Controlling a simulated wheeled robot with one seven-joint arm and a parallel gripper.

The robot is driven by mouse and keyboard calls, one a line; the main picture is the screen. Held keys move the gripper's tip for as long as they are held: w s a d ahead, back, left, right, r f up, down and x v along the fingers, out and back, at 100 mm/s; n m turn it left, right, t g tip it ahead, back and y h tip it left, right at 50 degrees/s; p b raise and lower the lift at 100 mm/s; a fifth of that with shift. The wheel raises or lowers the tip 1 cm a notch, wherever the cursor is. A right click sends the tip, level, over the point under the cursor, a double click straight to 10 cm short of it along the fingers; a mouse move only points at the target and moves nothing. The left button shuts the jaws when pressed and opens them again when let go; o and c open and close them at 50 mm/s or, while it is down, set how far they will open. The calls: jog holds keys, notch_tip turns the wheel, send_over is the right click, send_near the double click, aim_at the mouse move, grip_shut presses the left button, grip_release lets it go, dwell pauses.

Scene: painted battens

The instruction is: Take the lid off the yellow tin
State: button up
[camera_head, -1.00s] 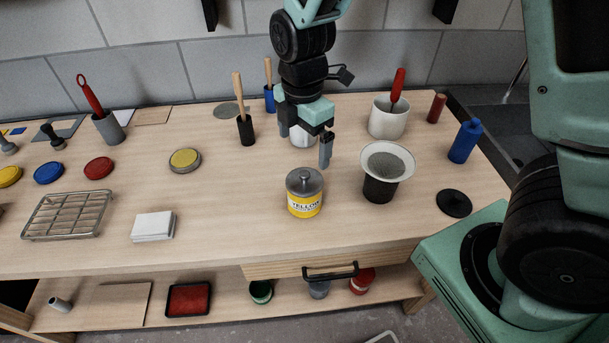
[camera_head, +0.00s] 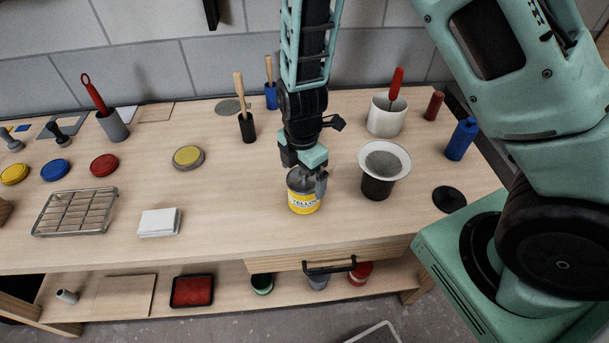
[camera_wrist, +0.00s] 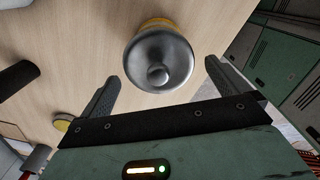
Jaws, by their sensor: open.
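The yellow tin (camera_head: 304,204) stands upright on the bench, its label facing the front. Its grey metal lid (camera_wrist: 158,60) with a round knob is on top in the wrist view; in the head view my gripper partly covers the lid. My gripper (camera_head: 308,184) points down at the top of the tin. In the wrist view my gripper (camera_wrist: 160,84) is open, with one finger on each side of the knob and nothing held. The fingertips appear level with the lid's near part; I cannot tell whether they touch it.
A black pot with a strainer (camera_head: 386,163) stands close to the right of the tin. A black disc (camera_head: 449,199) lies further right. A white block (camera_head: 160,222) and a wire rack (camera_head: 75,212) lie to the left. The bench in front of the tin is clear.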

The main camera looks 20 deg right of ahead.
jog(key=c, duration=1)
jog(key=shift+o, duration=0.2)
